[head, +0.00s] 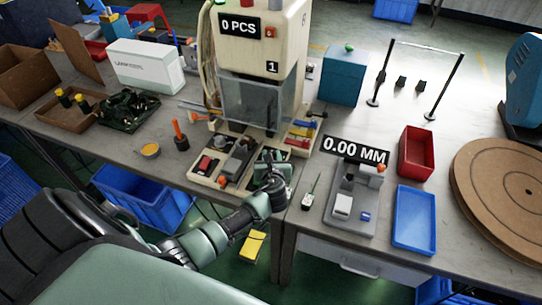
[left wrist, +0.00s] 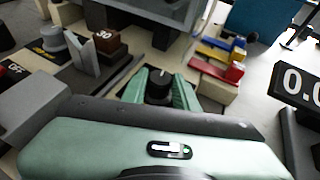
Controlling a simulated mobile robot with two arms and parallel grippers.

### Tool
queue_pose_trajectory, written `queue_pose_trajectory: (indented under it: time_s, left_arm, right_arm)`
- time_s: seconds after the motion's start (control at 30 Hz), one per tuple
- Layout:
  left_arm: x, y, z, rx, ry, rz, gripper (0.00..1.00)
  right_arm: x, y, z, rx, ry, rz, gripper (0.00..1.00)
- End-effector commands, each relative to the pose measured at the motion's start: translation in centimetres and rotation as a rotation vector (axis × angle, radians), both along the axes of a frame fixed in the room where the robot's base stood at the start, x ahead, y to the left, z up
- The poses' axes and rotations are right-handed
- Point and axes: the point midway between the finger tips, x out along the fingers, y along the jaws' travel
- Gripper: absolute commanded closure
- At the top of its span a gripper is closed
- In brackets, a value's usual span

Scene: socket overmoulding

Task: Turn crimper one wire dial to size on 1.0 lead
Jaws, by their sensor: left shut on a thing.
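Crimper one (head: 262,55) is a beige machine marked "1", with a "0 PCS" display and a clear guard. My left gripper (head: 270,160) reaches down to the front right of its base. In the left wrist view the wire dial (left wrist: 158,82) is a round black knob with a pale mark on top. The green fingers of my left gripper (left wrist: 158,92) are on both sides of the dial, shut on it. The dial's scale is hidden, so its setting cannot be read. In the head view the gripper covers the dial. My right gripper is not in view.
Left of the dial are a block marked "30" (left wrist: 105,45) and a grey lever (left wrist: 82,52). Red, yellow and blue blocks (left wrist: 220,65) stand to the right. A gauge reading "0.00 MM" (head: 355,150), a blue tray (head: 414,240) and a red bin (head: 403,170) are further right.

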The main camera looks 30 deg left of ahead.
Motion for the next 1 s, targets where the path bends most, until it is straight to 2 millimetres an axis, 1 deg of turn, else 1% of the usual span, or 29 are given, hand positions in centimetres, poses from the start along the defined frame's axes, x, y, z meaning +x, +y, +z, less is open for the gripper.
queue_pose_trajectory:
  time_s: [0.17, 0.37, 0.7, 1.0]
  left_arm:
    - [0.4, -0.4, 0.0, -0.003, -0.002, 0.152, 1.0]
    - [0.7, -0.6, -0.2, -0.003, -0.002, 0.344, 1.0]
    - [1.1, -0.7, -0.4, -0.001, -0.003, 0.642, 1.0]
    - [1.3, -0.7, -0.3, 0.0, -0.003, 0.816, 1.0]
  right_arm:
    - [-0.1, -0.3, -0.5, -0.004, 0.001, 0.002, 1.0]
    - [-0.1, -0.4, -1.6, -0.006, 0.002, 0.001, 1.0]
    - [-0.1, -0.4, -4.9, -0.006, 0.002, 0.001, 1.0]
    - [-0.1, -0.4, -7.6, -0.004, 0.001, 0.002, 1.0]
